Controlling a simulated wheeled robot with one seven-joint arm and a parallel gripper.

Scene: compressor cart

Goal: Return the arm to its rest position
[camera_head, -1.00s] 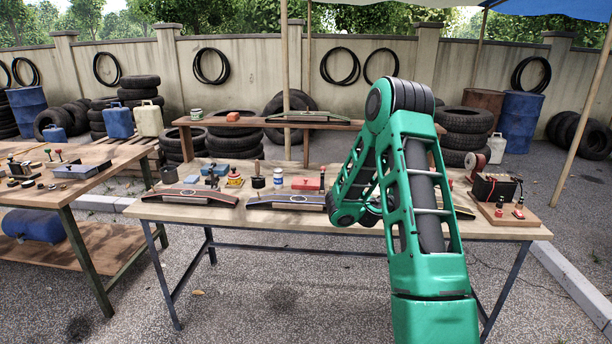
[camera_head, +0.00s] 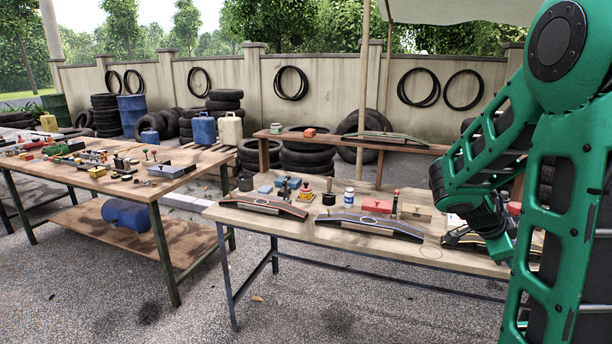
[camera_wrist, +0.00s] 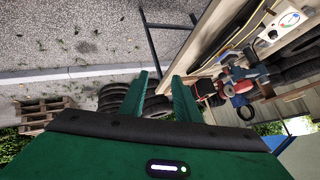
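My green arm fills the right side of the head view, bent, with its lower end above the right part of the near workbench (camera_head: 335,239). My gripper (camera_wrist: 161,78) shows in the wrist view with its two green fingers apart and nothing between them. In the head view its fingers cannot be made out clearly. In the wrist view it points past the bench towards paving, tyres and a pallet, tilted in the picture.
The bench carries a red-edged bar (camera_head: 264,206), a blue-edged bar (camera_head: 369,225), small jars and boxes. Behind it is a raised wooden shelf (camera_head: 345,142). A second table (camera_head: 120,186) with tools stands at left. Gravel floor in front is clear.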

